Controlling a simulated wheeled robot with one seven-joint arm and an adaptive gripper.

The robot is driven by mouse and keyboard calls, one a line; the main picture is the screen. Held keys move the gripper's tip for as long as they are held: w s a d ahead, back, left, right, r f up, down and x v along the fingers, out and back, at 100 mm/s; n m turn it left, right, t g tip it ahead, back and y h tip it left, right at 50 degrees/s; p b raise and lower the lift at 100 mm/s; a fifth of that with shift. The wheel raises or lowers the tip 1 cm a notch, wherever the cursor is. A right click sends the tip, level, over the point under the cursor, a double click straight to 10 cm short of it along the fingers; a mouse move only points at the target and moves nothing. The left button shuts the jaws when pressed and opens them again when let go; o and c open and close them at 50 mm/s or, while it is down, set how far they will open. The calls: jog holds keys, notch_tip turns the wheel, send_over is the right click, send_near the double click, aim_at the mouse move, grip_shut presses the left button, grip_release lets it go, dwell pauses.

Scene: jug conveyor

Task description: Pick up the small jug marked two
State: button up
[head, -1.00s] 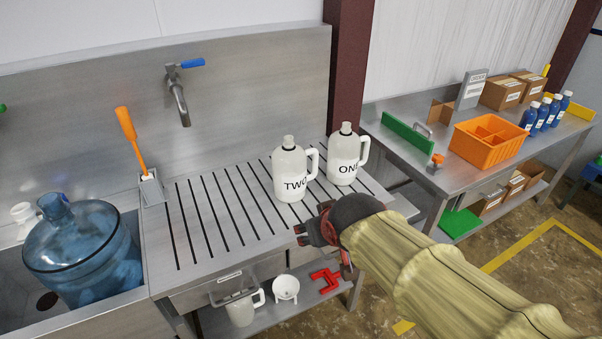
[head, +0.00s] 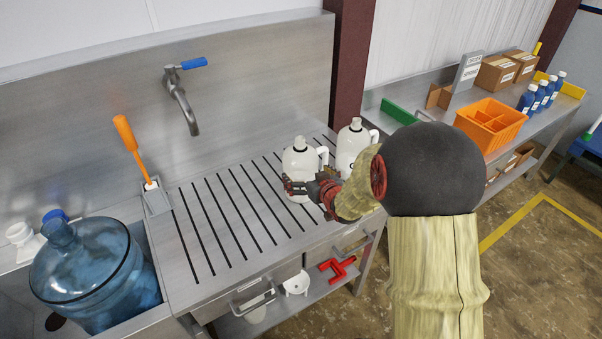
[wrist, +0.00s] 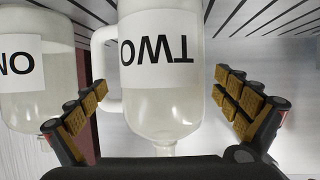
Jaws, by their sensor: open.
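The small jug marked TWO (head: 300,161) stands upright on the slotted steel drainboard (head: 215,215); my gripper hides its lower front. In the wrist view the TWO jug (wrist: 160,75) appears upside down, with its label facing the camera and its handle at the left. My gripper (head: 305,187) is open at the jug's front. In the wrist view my open gripper (wrist: 162,108) has one finger on each side of the jug, with gaps showing. The jug marked ONE (head: 352,142) stands just right of it, and shows at the left of the wrist view (wrist: 22,75).
A steel tap (head: 182,100) with a blue lever is on the wall. An orange-handled brush (head: 130,140) stands at the drainboard's left edge. A big blue bottle (head: 90,265) sits in the sink. An orange crate (head: 490,128) is on the right bench. The drainboard's left part is clear.

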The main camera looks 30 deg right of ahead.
jog(key=x, duration=0.2)
jog(key=b+x, duration=0.1)
jog(key=x, duration=0.1)
jog(key=shift+a+f, duration=0.15)
jog(key=shift+f, duration=0.35)
jog(key=shift+w, duration=0.4)
jog(key=c, duration=0.3)
jog(key=c, duration=0.8)
